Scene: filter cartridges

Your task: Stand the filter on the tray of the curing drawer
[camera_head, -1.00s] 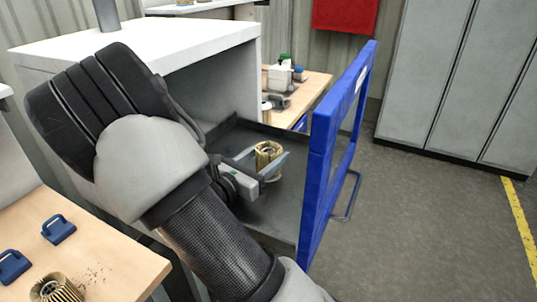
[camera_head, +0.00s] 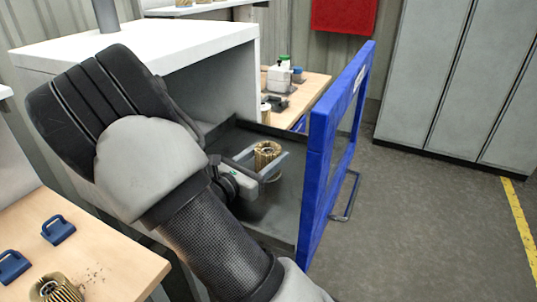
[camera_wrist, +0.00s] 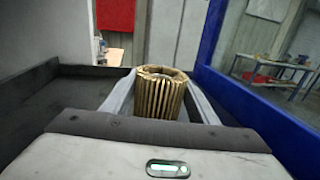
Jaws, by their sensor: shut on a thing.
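The filter (camera_head: 266,158), a tan pleated cylinder with a hollow top, stands upright between the fingers of my gripper (camera_head: 268,164). In the wrist view the filter (camera_wrist: 160,95) shows upright, with a finger along each side; its lower end is hidden behind the gripper body. My gripper is shut on it, inside the open curing drawer. The drawer's dark tray (camera_head: 283,212) lies under the gripper, and its blue front (camera_head: 316,165) stands to the right. I cannot tell whether the filter's base touches the tray.
The white cabinet (camera_head: 150,42) rises behind the drawer on the left. A wooden table (camera_head: 105,262) at front left holds another pleated filter (camera_head: 56,289) and blue handled pieces (camera_head: 58,229). Another table (camera_head: 310,88) with bottles stands behind. Bare tray floor lies around the gripper.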

